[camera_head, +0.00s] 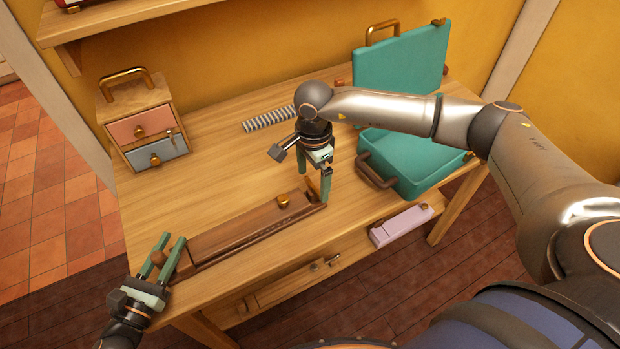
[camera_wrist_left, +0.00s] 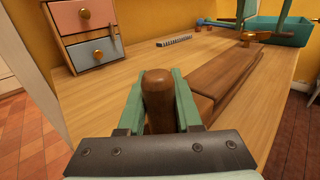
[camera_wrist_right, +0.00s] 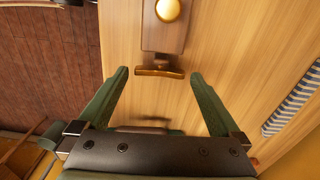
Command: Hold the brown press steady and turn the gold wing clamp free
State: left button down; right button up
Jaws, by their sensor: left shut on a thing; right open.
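The brown press (camera_head: 240,227) is a long stepped wooden block lying along the table's front edge; it also shows in the left wrist view (camera_wrist_left: 225,78). My left gripper (camera_head: 170,241) is shut on the rounded brown handle (camera_wrist_left: 158,92) at the press's left end. The gold wing clamp (camera_wrist_right: 160,71) sits at the press's other end, its bar lying crosswise. My right gripper (camera_head: 316,193) points down there, open, with one finger on each side of the wing clamp. The fingers appear apart from it. In the head view the right fingers partly hide the clamp.
A gold knob (camera_head: 283,200) stands on the press. A small drawer cabinet (camera_head: 143,115) is at the back left. A lilac box (camera_head: 401,226) is at the front right edge.

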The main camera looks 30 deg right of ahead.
aim_at(313, 184)
notch_tip(313, 184, up, 11)
jog(key=shift+r, duration=0.15)
dwell(0.4)
pick_arm(q)
jog(key=c, duration=0.5)
grip_release()
jog(key=shift+f, duration=0.1)
jog(key=shift+s, duration=0.1)
